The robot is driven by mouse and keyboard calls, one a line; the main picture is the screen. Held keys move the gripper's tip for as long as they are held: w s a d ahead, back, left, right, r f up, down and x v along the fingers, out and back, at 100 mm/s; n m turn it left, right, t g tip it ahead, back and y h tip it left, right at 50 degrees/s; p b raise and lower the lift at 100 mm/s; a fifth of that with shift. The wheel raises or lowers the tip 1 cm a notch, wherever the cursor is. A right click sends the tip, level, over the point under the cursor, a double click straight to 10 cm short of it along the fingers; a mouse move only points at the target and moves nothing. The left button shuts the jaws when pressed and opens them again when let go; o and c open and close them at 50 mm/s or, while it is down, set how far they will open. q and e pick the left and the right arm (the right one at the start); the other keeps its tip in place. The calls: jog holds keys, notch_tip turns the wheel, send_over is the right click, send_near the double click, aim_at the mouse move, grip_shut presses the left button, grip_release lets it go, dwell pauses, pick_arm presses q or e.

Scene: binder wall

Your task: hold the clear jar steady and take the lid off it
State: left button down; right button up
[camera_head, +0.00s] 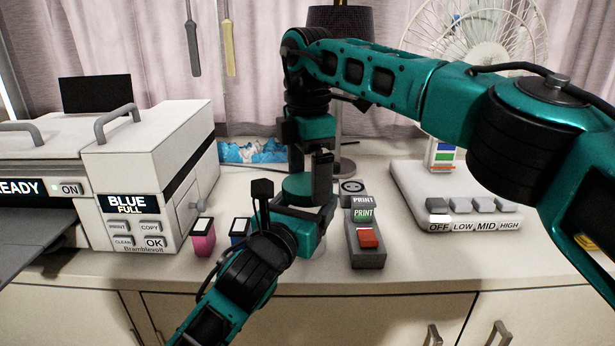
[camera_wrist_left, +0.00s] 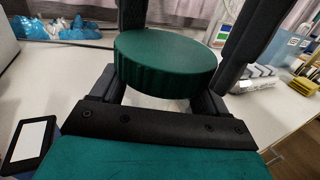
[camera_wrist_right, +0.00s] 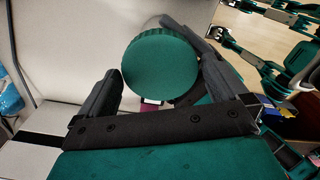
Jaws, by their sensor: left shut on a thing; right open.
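The round green ribbed lid (camera_wrist_left: 165,60) sits between my left fingers in the left wrist view, and its flat top faces my right gripper in the right wrist view (camera_wrist_right: 160,67). In the head view the lid (camera_head: 299,188) shows only in part. The clear jar under it is mostly hidden by my left gripper (camera_head: 293,208), which is shut on the jar below the lid. My right gripper (camera_head: 310,172) points down from above, open, with its fingers apart around the lid.
A printer (camera_head: 150,150) stands at the left with a pink box (camera_head: 203,238) and a blue box (camera_head: 239,232) beside it. A grey box with a red button (camera_head: 367,242) stands just right of the grippers. A fan base (camera_head: 455,190) is farther right. The counter's front edge is close.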

pick_arm(q)
jog(key=shift+f, duration=0.1)
pick_arm(e)
jog(key=shift+f, duration=0.5)
